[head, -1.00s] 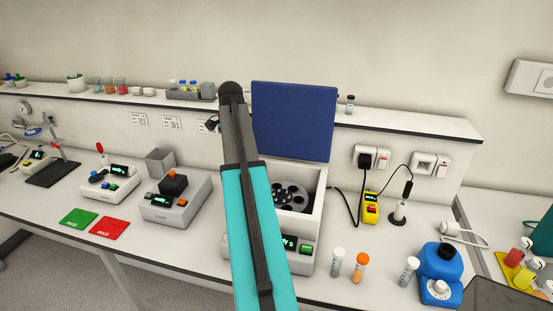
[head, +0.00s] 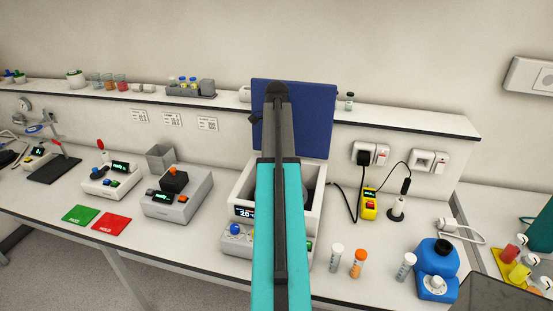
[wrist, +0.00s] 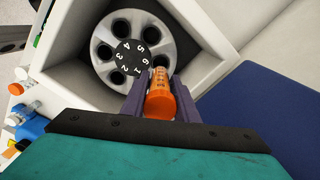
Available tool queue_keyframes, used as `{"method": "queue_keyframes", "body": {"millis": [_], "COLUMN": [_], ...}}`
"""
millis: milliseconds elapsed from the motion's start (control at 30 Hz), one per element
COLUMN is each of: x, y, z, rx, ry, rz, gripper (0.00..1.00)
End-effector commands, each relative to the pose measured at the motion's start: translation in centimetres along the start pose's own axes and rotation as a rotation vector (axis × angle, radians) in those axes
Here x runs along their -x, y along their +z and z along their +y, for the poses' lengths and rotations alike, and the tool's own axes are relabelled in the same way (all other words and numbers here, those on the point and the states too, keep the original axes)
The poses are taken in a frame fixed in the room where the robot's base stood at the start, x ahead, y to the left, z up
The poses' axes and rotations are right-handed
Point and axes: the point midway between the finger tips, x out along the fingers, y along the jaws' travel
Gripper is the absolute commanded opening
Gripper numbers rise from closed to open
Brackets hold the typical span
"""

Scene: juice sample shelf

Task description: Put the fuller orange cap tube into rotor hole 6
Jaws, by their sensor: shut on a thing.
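My gripper (wrist: 160,98) is shut on an orange cap tube (wrist: 161,104), its cap toward the wrist camera. The grey rotor (wrist: 98,30) lies beyond it in the wrist view, with a black numbered hub (wrist: 131,57) and several open holes. The tube's far end is beside the hub near the number 6 and covers that spot. I cannot tell whether its tip is in the hole. In the head view my arm hides the gripper and most of the rotor. The centrifuge (head: 240,205) has its blue lid (head: 318,118) up.
Another orange cap tube (head: 358,263) stands on the bench right of the centrifuge, between two white cap tubes (head: 336,259) (head: 405,267). A blue device (head: 437,268) stands farther right. The housing walls (wrist: 80,95) closely surround the rotor.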

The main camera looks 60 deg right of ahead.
Motion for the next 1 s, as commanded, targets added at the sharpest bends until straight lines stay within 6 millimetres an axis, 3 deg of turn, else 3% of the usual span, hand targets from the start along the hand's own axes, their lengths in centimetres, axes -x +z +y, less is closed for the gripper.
{"method": "queue_keyframes", "body": {"millis": [367,1000], "x": [-0.8,-4.2], "y": [0.1,0.1], "z": [0.0,0.0], "rx": [0.001,0.002], "ry": [0.000,0.000], "rz": [0.000,0.000], "gripper": [0.04,0.04]}}
